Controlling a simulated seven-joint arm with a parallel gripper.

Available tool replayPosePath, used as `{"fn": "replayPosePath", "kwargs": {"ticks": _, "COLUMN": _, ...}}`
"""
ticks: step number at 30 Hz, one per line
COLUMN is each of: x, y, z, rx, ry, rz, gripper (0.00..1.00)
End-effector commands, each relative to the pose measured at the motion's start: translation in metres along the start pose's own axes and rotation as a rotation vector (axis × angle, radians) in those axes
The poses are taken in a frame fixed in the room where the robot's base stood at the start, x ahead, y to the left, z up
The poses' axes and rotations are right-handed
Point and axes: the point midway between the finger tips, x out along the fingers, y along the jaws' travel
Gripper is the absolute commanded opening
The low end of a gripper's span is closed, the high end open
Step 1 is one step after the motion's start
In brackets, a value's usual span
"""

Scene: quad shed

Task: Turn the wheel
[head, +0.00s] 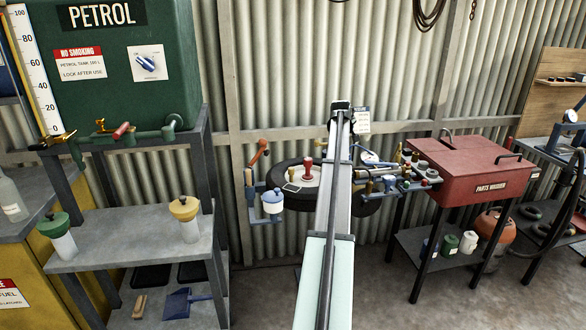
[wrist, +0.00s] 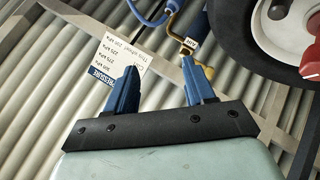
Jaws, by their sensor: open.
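The wheel (head: 312,186), a black tyre with a pale hub, lies roughly flat by the corrugated wall in the head view. My arm crosses in front and hides its middle right part. A red knob (head: 308,168) stands on the hub. In the wrist view, the wheel (wrist: 232,48) shows at the upper right with part of a red piece (wrist: 311,55). My gripper (wrist: 159,66) has two blue fingers spread apart with nothing held between them. The wheel is beside the right finger, apart from it in the picture. In the head view the fingers cannot be made out.
A brass air fitting (wrist: 190,45) is close to the right fingertip; contact is unclear. A pressure card (wrist: 118,62) lies behind the left finger. The petrol tank (head: 110,90) stands left.

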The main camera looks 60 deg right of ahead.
Motion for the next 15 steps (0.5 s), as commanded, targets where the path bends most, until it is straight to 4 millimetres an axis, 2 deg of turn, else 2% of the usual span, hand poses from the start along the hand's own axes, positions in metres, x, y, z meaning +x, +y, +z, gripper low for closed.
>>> {"fn": "replayPosePath", "kwargs": {"ticks": 3, "x": -0.013, "y": -0.022, "z": -0.034, "rx": 0.005, "ry": 0.03, "rz": -0.067, "gripper": 0.54}}
{"fn": "replayPosePath", "kwargs": {"ticks": 7, "x": -0.028, "y": -0.053, "z": -0.062, "rx": 0.004, "ry": 0.045, "rz": -0.187, "gripper": 0.54}}
{"fn": "replayPosePath", "kwargs": {"ticks": 9, "x": -0.035, "y": -0.065, "z": -0.069, "rx": 0.001, "ry": 0.047, "rz": -0.252, "gripper": 0.54}}
{"fn": "replayPosePath", "kwargs": {"ticks": 15, "x": -0.053, "y": -0.098, "z": -0.072, "rx": -0.03, "ry": 0.038, "rz": -0.46, "gripper": 0.54}}
